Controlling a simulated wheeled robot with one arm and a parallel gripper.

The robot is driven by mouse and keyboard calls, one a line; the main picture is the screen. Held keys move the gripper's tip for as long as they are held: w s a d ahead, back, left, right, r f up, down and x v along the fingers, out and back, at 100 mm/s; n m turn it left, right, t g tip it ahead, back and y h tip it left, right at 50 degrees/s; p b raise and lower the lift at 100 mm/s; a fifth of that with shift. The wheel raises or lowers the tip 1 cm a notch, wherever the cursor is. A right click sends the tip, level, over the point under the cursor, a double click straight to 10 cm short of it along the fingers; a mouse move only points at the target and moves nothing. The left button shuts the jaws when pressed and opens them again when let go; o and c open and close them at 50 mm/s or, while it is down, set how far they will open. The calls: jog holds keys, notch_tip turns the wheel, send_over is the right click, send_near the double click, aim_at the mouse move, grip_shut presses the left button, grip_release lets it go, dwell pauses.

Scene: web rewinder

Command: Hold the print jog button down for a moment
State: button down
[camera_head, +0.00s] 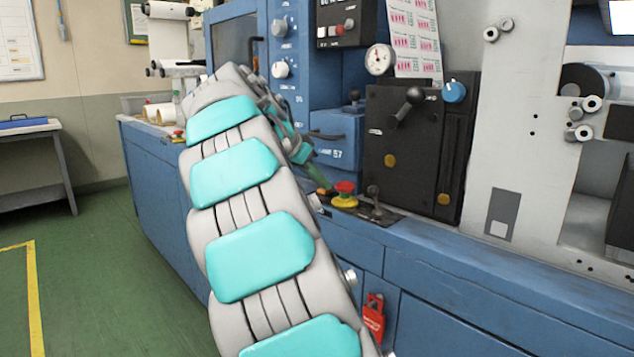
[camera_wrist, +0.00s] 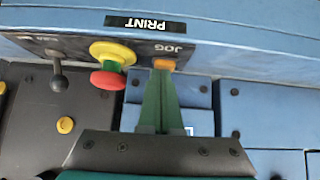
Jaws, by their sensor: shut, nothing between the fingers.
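The print jog button is a small orange cap (camera_wrist: 165,64) beside the white JOG lettering on a dark panel (camera_wrist: 200,62), which appears upside down in the wrist view. My gripper (camera_wrist: 163,73) has its two green fingers together, with nothing between them. The fingertips are right at the button and overlap its edge in the picture. I cannot tell whether they touch it or whether it is pressed in. In the head view my gripper (camera_head: 326,188) reaches down to the dark panel, left of the red stop button, and the jog button cannot be made out.
A red mushroom stop button (camera_head: 345,187) on a yellow base is close beside the fingers. A black lever (camera_head: 374,193) stands beyond it on the same panel. A black plate (camera_head: 405,145) rises behind. A red padlock (camera_head: 373,317) hangs on the blue cabinet below.

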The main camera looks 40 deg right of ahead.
jog(key=d+r+v, duration=0.1)
jog(key=v, duration=1.1)
jog(key=shift+r, duration=0.1)
jog(key=s+a+f+n+y, duration=0.3)
jog(key=s+a+f+n, duration=0.2)
jog(key=s+a+f, duration=0.3)
jog(key=s+a+f+n+g+y, duration=0.1)
jog(key=s+a+f+n+y, duration=0.2)
jog(key=s+a+f+n, duration=0.3)
jog(key=s+a+f+n+g+y, duration=0.1)
jog(key=s+a+f+n+y, duration=0.1)
jog(key=s+a+f+n, duration=0.4)
jog(key=s+a+f, duration=0.2)
jog(key=s+f, duration=0.3)
jog(key=f, duration=0.3)
jog(key=s+a+f, duration=0.3)
jog(key=s+f, duration=0.3)
jog(key=f, duration=0.3)
jog(key=shift+s+a+y, duration=0.2)
jog(key=shift+s+y, duration=0.1)
jog(key=shift+y, duration=0.1)
